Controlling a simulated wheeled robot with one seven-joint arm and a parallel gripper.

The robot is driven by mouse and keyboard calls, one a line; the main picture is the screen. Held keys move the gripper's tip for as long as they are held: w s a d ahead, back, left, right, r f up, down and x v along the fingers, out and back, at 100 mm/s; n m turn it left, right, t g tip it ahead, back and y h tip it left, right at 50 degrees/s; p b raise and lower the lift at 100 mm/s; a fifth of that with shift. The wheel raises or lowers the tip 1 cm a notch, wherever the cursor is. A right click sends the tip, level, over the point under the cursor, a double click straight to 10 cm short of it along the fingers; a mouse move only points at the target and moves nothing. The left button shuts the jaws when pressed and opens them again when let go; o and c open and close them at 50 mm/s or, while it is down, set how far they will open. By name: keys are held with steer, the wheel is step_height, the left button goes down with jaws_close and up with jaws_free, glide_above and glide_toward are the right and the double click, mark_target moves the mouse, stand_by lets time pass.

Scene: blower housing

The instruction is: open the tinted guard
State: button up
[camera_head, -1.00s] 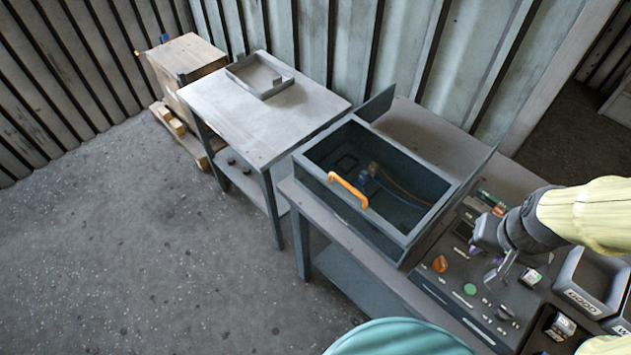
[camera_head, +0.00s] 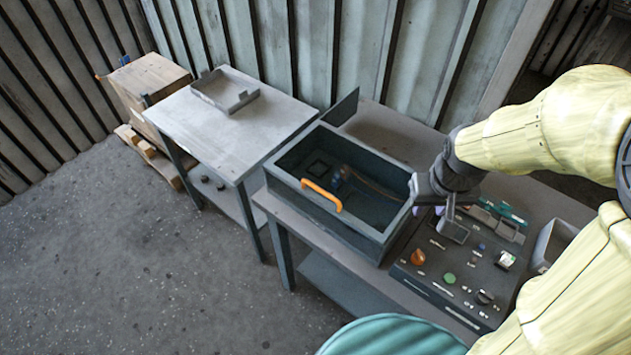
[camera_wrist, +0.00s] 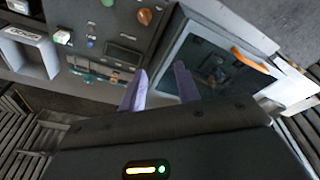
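The tinted guard (camera_head: 378,208) is a dark see-through lid on a dark grey box on the bench, and it looks closed. An orange handle (camera_head: 322,195) runs along its front edge. The guard also shows in the wrist view (camera_wrist: 208,72), with the orange handle (camera_wrist: 250,60) at its right. My gripper (camera_head: 437,203) is above the right edge of the box, apart from the handle. In the wrist view its two purple fingers (camera_wrist: 158,80) stand apart with nothing seen between them. Parts inside the box show dimly through the guard.
A control panel (camera_head: 440,290) with knobs and buttons sits right of the box. A grey bin (camera_head: 545,240) stands farther right. A side table (camera_head: 215,135) with a shallow tray (camera_head: 240,103) is at left.

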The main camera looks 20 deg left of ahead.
steer(key=w+a+r+n, duration=0.1)
steer(key=w+a+n, duration=0.2)
steer(key=a, duration=0.3)
steer(key=w+a+r+n, duration=0.2)
steer(key=a, duration=0.4)
step_height(320, 180, up, 3)
steer(key=n+h, duration=0.1)
steer(key=n, duration=0.5)
glide_above(317, 187)
steer(key=s+a, duration=0.2)
steer(key=s, duration=0.2)
steer(key=shift+w+d+f+p, duration=0.1)
steer(key=shift+w+d+p, duration=0.1)
steer(key=shift+p, duration=0.15)
steer(key=shift+f, duration=0.1)
steer(key=shift+m, duration=0.3)
steer(key=p+x, duration=0.2)
steer(key=x, duration=0.6)
steer(key=p+x, duration=0.2)
steer(key=x, duration=0.7)
steer(key=shift+s+f+p, duration=0.15)
steer(key=shift+s+p, duration=0.05)
steer(key=shift+p, duration=0.2)
jaws_close()
